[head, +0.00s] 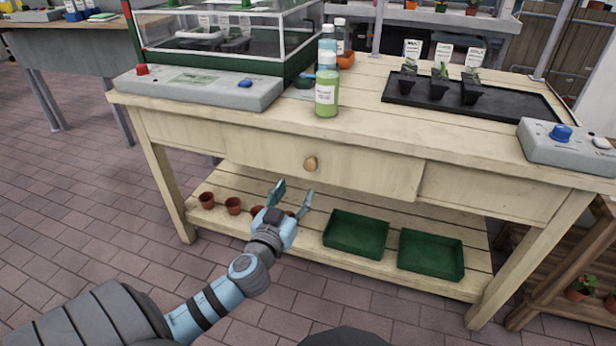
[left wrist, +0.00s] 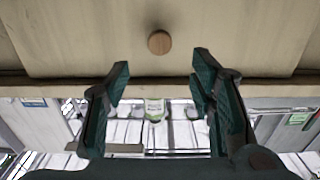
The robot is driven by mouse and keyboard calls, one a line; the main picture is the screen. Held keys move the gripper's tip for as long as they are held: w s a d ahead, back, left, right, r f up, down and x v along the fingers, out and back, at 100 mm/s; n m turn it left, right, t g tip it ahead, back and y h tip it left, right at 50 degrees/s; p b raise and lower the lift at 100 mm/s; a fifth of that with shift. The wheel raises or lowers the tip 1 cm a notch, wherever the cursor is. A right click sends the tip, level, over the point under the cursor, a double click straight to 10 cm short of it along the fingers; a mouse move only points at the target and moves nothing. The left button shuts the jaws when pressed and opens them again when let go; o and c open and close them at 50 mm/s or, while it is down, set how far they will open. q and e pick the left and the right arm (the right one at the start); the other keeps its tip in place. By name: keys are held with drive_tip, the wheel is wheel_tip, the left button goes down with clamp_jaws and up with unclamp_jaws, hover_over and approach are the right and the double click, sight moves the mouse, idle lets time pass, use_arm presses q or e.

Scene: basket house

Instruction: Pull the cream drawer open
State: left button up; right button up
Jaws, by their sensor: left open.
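The cream drawer (head: 365,173) is set in the front of the cream wooden table. Its front looks flush with the table's apron. A round wooden knob (head: 310,164) sits at its middle. My left gripper (head: 292,188) is open and empty, just below and in front of the knob. In the left wrist view the knob (left wrist: 159,42) lies ahead, between the lines of the two open fingers (left wrist: 160,75) and beyond their tips, not touched. The drawer front (left wrist: 100,40) fills the top of that view. My right gripper is not in view.
Green trays (head: 356,234) and small terracotta pots (head: 233,205) stand on the lower shelf. Bottles (head: 326,95), a grey control box (head: 200,88), a black tray with seedlings (head: 470,98) and another grey box (head: 566,146) are on the tabletop. The brick floor in front is clear.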

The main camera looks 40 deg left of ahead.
sight(309, 168)
use_arm(q)
drive_tip(key=b+x, duration=0.1)
drive_tip(key=x, duration=0.9)
drive_tip(key=shift+w+a, duration=0.1)
drive_tip(key=shift+w, duration=0.15)
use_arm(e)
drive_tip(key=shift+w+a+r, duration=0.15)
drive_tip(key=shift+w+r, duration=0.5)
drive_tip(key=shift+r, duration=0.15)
use_arm(q)
drive_tip(key=shift+c, duration=0.4)
clamp_jaws()
